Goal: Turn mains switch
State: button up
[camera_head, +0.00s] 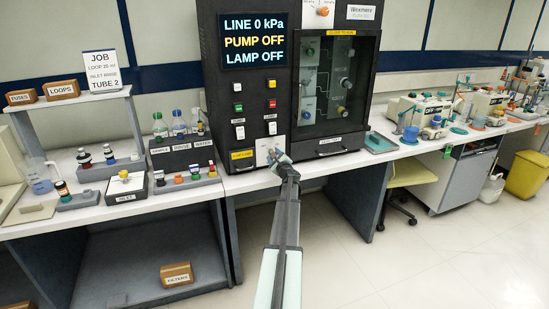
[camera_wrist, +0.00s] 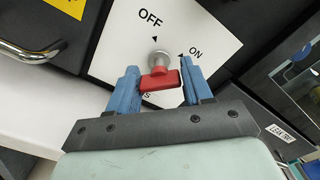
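The mains switch has a red bar handle (camera_wrist: 161,80) on a silver shaft, on a white plate (camera_wrist: 118,38) marked OFF and ON. A lower label is mostly hidden, with only an "S" showing. I cannot tell which mark the handle points to. In the head view the plate (camera_head: 263,146) is low on the black cabinet. My gripper (camera_wrist: 160,75) has its blue fingers either side of the handle, near its two ends. Whether they press on it is unclear. In the head view my gripper (camera_head: 277,157) reaches the plate and hides the handle.
The cabinet's display (camera_head: 254,40) reads LINE 0 kPa, PUMP OFF, LAMP OFF. Switches and buttons (camera_head: 270,104) sit above the plate, and a glass-fronted bay (camera_head: 338,85) is to its right. Bottles and vials crowd the left bench.

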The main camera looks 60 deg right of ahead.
jog(key=o, duration=0.3)
jog(key=shift+o, duration=0.2)
jog(key=shift+a, duration=0.1)
jog(key=v, duration=1.3)
jog(key=shift+s+a, duration=0.2)
jog(key=shift+s, duration=0.1)
